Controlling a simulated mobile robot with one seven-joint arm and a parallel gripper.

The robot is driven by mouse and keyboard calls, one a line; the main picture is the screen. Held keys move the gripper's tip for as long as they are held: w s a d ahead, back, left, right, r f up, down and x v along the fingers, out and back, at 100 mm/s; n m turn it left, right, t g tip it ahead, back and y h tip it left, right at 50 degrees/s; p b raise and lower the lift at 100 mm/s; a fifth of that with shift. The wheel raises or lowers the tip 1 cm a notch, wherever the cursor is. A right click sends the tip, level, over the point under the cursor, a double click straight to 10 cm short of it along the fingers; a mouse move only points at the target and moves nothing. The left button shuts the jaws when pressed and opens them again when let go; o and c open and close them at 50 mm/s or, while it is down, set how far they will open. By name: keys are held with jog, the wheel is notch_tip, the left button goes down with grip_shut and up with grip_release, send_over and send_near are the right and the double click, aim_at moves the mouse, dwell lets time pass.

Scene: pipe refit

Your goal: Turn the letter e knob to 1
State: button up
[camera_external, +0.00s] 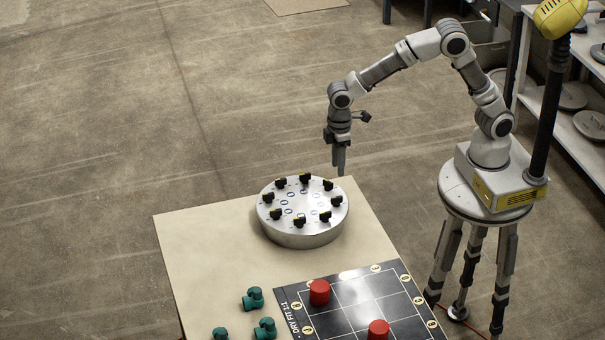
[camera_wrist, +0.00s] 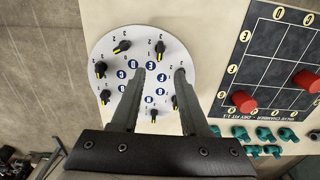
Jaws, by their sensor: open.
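A round grey dial plate (camera_external: 302,238) with several black knobs around its rim sits on the table. The wrist view shows its white top (camera_wrist: 188,50), with blue letter badges inside the ring of knobs. The letter E badge (camera_wrist: 150,66) is near the middle; the black knob (camera_wrist: 160,48) outward of it appears to be the letter e knob. Its yellow mark shows, but I cannot read its number surely. My gripper (camera_wrist: 159,72) is open and empty above the plate, fingers pointing down. In the external view my gripper (camera_external: 340,168) is above the plate's far right side.
A black grid board (camera_external: 352,300) with red cylinders (camera_external: 319,292) lies at the table's front right. Teal pipe fittings (camera_external: 253,298) lie left of it. The table top (camera_external: 200,240) is bare left of the plate. Shelves (camera_external: 575,125) stand at the right.

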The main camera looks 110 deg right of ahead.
aim_at(337, 197)
notch_tip(337, 197, down, 11)
jog(key=shift+f+b, duration=0.1)
jog(key=shift+b, duration=0.2)
grip_shut()
dwell(0.3)
